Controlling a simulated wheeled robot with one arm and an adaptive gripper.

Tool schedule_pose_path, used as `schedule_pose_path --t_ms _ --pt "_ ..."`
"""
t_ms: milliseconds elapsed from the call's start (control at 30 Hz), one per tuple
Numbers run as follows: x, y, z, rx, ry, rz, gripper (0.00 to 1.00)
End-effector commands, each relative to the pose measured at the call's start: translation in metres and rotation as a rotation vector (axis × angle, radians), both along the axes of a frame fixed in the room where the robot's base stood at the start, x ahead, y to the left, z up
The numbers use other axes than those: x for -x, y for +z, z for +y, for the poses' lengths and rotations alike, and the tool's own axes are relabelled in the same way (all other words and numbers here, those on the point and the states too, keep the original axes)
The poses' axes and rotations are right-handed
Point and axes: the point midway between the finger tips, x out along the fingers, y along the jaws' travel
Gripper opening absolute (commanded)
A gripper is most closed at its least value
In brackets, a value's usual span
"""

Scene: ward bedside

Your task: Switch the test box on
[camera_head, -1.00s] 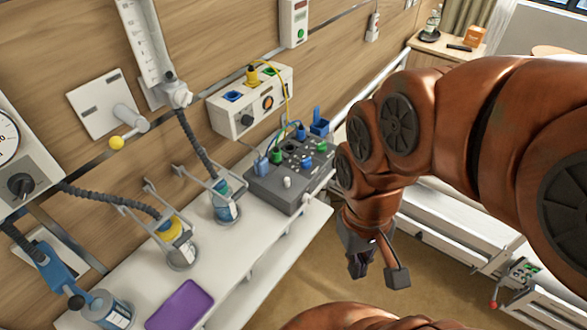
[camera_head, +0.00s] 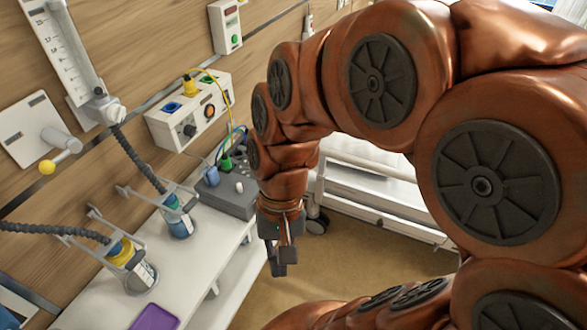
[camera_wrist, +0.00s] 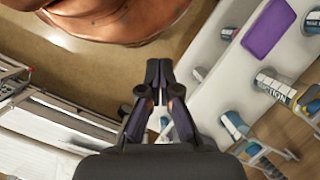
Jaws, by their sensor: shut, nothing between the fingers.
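The test box looks to be the dark grey box (camera_head: 228,199) on the white wall shelf, with coloured plugs and a pale knob (camera_head: 239,187) on top. My arm hides its right part in the head view. My gripper (camera_head: 280,262) is shut and empty, in front of the shelf and to the lower right of the grey box, apart from it as far as I can see. In the wrist view the closed fingertips of the gripper (camera_wrist: 159,66) point over the floor beside the shelf; the grey box cannot be made out there.
A white wall unit (camera_head: 190,113) with a yellow plug and cable is above the grey box. Suction jars (camera_head: 178,222) and a purple tray (camera_head: 155,318) stand along the shelf (camera_head: 190,262). A white bed frame (camera_head: 385,205) is behind my arm. Tan floor (camera_head: 350,265) lies open below.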

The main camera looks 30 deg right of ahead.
Motion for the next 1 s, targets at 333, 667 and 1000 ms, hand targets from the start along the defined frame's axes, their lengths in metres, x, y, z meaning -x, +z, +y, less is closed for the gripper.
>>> schedule_pose_path --t_ms 333,667,1000 --pt "-0.078 -0.042 0.011 -0.224 -0.759 0.277 0.00" --pt "-0.163 -0.073 -0.035 -0.466 -1.450 0.651 0.00" --pt "-0.230 -0.118 -0.154 -0.789 -2.059 1.187 0.00"
